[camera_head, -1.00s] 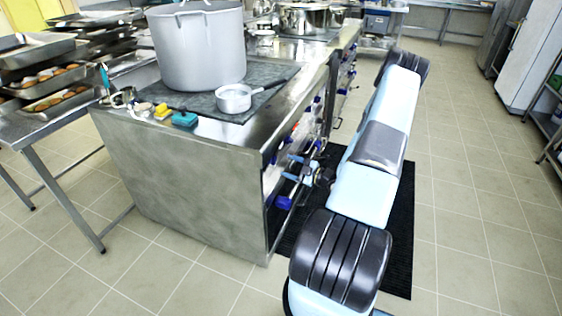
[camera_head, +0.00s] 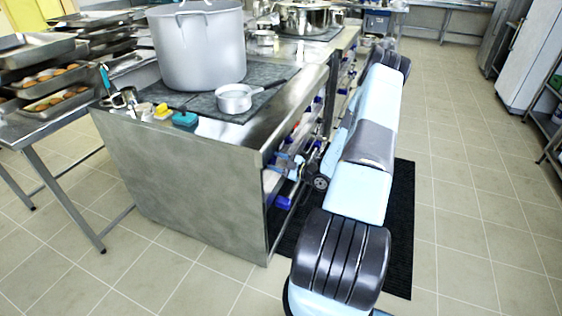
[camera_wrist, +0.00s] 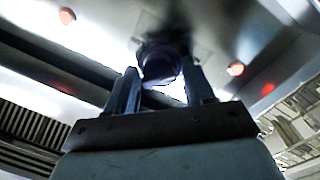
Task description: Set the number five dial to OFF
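In the wrist view, a dark blue-purple round dial (camera_wrist: 159,62) stands out from a metal panel, between the tips of my gripper's two fingers (camera_wrist: 160,82). The fingers are spread, with the dial in the space between them; I cannot make out firm contact on either side. The dial's number and pointer marks are not readable. In the head view, my gripper is at the stove's right-hand front, largely hidden among the blue dials and my arm. A blue dial (camera_head: 283,202) shows low at the near corner.
Red lights (camera_wrist: 236,69) dot the panel around the dial. On the steel stove (camera_head: 185,180) stand a large stockpot (camera_head: 200,55) and a small saucepan (camera_head: 234,98). A black mat (camera_head: 402,210) lies under my arm. The tiled floor to the right is clear.

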